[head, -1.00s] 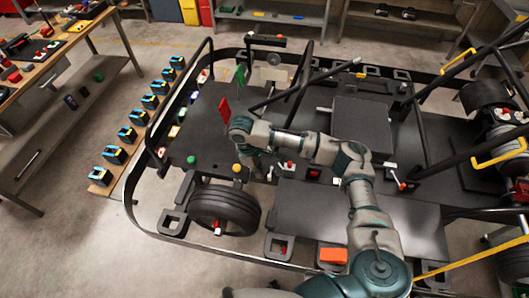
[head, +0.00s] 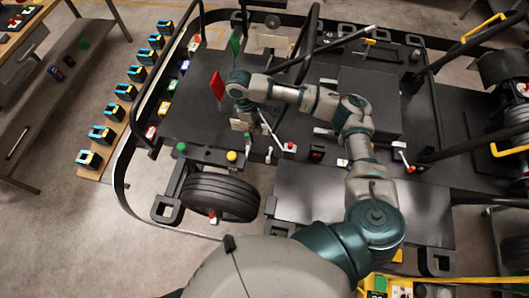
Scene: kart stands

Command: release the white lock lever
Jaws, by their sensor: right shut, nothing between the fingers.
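My right gripper (head: 251,134) is shut and empty. It points down at the front edge of the black kart deck, among small levers and knobs. A thin pale lever (head: 273,131) slants beside the fingers down to a red-topped white base (head: 290,147). A small white upright piece (head: 269,155) stands just below it. I cannot tell which of these is the lock lever, or whether the gripper touches either. Another white lever with a red part (head: 403,158) stands farther right, apart from the gripper. My left gripper is out of view.
A green knob (head: 181,147) and a yellow knob (head: 231,156) stand left of the gripper, above a black tyre (head: 220,196). A red plate (head: 217,85) and a green plate (head: 235,42) stand behind. Black bars (head: 323,50) cross the deck. A black box (head: 368,103) stands right.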

